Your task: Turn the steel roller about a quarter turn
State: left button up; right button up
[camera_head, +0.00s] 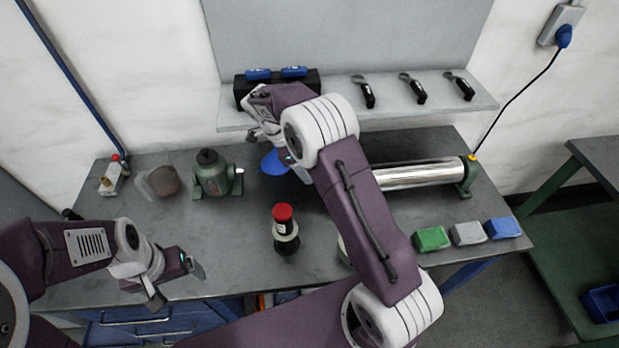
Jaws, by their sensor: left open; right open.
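The steel roller (420,173) is a shiny cylinder lying at the back right of the bench. Its right end sits in a green stand (467,176); its left part is hidden behind my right arm. My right gripper (281,158) is open over the back middle of the bench, left of the visible roller and apart from that part. My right forearm partly covers this gripper. My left gripper (177,284) is open and empty near the bench's front left edge, far from the roller.
A blue funnel-like thing (271,162) is beside my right gripper. A red-capped bottle (285,230) stands mid-bench, a green machine (212,175) at back left. Green (432,238), grey (468,233) and blue (503,228) blocks lie front right. A shelf (435,100) hangs behind.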

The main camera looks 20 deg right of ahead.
jog(key=p+x, duration=0.1)
jog(key=x, duration=0.8)
jog(key=shift+f+p, duration=0.1)
jog(key=shift+p, duration=0.25)
jog(key=c, duration=1.3)
jog(key=shift+w+d+g, duration=0.1)
jog(key=shift+g, duration=0.2)
jog(key=shift+g+p, duration=0.3)
jog(key=shift+g, duration=0.1)
